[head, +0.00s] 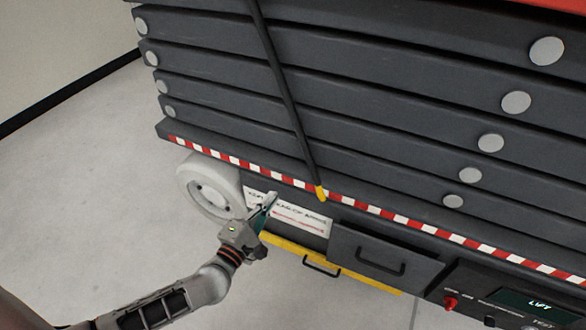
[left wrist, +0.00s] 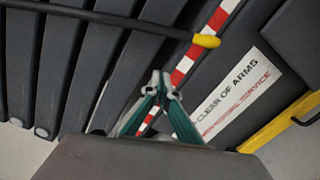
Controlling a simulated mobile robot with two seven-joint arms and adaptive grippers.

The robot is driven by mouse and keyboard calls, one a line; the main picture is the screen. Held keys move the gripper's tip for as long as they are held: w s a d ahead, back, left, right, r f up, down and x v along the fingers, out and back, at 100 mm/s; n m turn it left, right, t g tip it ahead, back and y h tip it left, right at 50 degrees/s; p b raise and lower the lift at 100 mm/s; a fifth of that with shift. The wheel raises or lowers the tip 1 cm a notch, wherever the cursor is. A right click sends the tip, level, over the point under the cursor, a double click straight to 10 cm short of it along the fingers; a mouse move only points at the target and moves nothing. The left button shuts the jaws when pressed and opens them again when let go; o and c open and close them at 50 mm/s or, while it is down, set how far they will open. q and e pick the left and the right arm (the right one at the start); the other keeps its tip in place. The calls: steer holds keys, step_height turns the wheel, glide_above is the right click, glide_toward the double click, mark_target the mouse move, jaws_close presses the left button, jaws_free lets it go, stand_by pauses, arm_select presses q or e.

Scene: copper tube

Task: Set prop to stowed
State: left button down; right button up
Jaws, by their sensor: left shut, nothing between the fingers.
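The prop (head: 281,90) is a long dark bar with a yellow tip (head: 321,193). In the head view it runs down across the stacked dark lift arms, with its tip over the red-and-white striped edge. My left gripper (head: 270,200) is shut and empty in front of the white warning sign (head: 299,217), left of and slightly below the tip. In the left wrist view its fingertips (left wrist: 160,80) are apart from the prop. My right gripper is not in view.
A white wheel (head: 211,186) is just left of my left gripper. A dark drawer (head: 384,258) with a handle and a yellow panel (head: 330,262) with a handle lie to the right and below. A control panel (head: 520,302) reading "LIFT" is at lower right. Floor at left is clear.

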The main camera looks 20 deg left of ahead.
arm_select(q)
steer(key=shift+r, duration=0.1)
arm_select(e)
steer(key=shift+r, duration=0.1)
arm_select(q)
steer(key=shift+w, duration=0.15)
steer(key=w+d, duration=0.1)
steer(key=w, duration=0.2)
steer(key=w+d+r, duration=0.1)
steer(key=w+d, duration=0.1)
steer(key=w, duration=0.2)
steer(key=w+d+b, duration=0.1)
steer(key=w, duration=0.2)
steer(key=shift+w+d+r, duration=0.15)
steer(key=shift+w+r, duration=0.05)
steer(key=shift+r, duration=0.05)
steer(key=shift+d, duration=0.1)
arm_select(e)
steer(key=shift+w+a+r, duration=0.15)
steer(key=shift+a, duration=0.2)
